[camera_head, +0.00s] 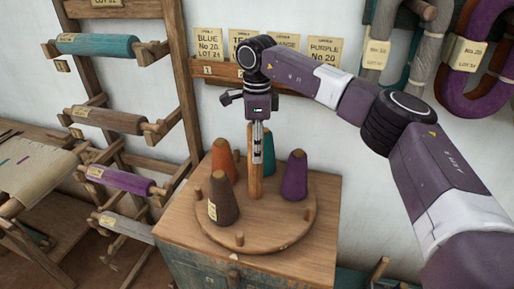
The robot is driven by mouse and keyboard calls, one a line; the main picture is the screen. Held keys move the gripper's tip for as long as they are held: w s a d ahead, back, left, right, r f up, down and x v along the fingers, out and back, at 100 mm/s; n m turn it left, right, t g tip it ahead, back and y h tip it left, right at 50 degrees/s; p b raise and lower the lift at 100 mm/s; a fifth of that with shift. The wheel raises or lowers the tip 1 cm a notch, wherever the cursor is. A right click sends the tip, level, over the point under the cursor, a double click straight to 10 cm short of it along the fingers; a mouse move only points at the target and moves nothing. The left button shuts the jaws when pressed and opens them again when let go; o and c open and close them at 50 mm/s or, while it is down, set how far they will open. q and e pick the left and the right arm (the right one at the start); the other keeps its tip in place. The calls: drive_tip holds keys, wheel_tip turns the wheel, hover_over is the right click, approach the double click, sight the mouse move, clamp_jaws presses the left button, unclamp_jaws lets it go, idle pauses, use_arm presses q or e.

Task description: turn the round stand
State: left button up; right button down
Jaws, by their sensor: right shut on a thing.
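The round stand (262,222) is a wooden disc with short pegs near its rim, on top of a wooden chest. It bears several yarn cones: a brown one (223,199) at the front left with a paper label, an orange one (222,158) behind it, a teal one (266,140) at the back, and a purple one (294,177) at the right. My right gripper (256,160) points down over the middle of the stand and is shut on its upright wooden post (255,187). My left gripper is not in view.
The chest (322,232) has free top around the stand. A wooden rack (165,130) with several wound rollers stands at the left. Paper cards (208,42) line the back wall, and coloured hanks (472,50) hang at the upper right.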

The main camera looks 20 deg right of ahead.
drive_tip(key=shift+w+r+n, duration=0.1)
drive_tip(key=shift+n, duration=1.15)
drive_tip(key=shift+w+r+n, duration=0.1)
drive_tip(key=shift+n, duration=1.85)
drive_tip(key=c, duration=1.4)
unclamp_jaws()
drive_tip(key=shift+f, duration=0.1)
drive_tip(key=shift+c, duration=0.2)
wheel_tip(320, 180, up, 12)
drive_tip(key=shift+f, duration=0.1)
